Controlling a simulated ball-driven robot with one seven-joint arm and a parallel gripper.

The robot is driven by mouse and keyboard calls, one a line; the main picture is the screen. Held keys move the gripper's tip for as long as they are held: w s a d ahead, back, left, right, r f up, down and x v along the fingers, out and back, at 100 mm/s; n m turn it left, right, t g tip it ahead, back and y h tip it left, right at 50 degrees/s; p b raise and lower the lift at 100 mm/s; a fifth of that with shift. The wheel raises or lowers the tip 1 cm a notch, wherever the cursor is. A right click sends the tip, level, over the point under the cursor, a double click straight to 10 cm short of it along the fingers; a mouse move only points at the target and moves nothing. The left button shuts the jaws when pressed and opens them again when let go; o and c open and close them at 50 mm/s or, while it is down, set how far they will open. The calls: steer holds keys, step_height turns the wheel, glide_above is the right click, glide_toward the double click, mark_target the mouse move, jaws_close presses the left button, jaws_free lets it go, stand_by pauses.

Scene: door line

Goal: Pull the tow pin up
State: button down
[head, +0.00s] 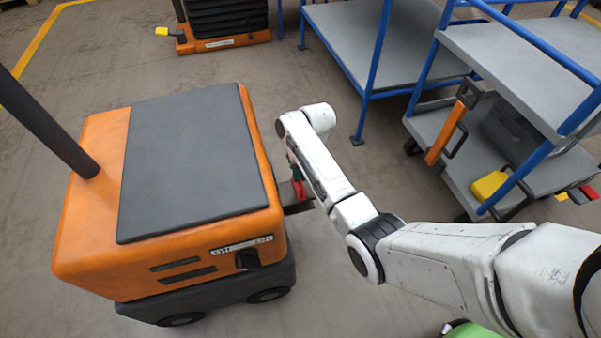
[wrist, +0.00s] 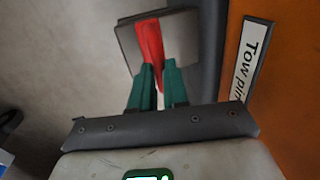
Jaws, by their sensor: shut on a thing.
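The tow pin's red handle (wrist: 150,41) shows in the wrist view between the two green fingers of my gripper (wrist: 158,70). My gripper is shut on it. In the head view the red of the tow pin (head: 300,190) shows beside the orange tug (head: 258,140), partly hidden by my arm. A grey plate (wrist: 182,32) lies behind the red part in the wrist view. A label reading "Tow pin" (wrist: 246,62) is on the orange body at the right of that view. I cannot tell how far the pin sits in its hole.
A blue-framed trolley (head: 475,120) with an orange level and a yellow item stands at the right. A blue-legged table (head: 345,40) and another orange machine (head: 222,40) are at the back. Floor between tug and trolley is clear.

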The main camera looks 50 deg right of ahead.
steer(key=shift+r, duration=0.1)
step_height(320, 180, up, 7)
steer(key=p, duration=0.9)
steer(key=shift+r, duration=0.2)
steer(key=shift+f, duration=0.1)
steer(key=c, duration=1.1)
jaws_free()
steer(key=r+p, duration=0.1)
steer(key=r, duration=0.2)
steer(key=d+r+p, duration=0.1)
steer(key=r, duration=0.3)
steer(key=s+r+p, duration=0.1)
steer(key=r+p, duration=0.1)
steer(key=r, duration=0.1)
steer(key=shift+d+r, duration=0.3)
steer(key=shift+d, duration=0.05)
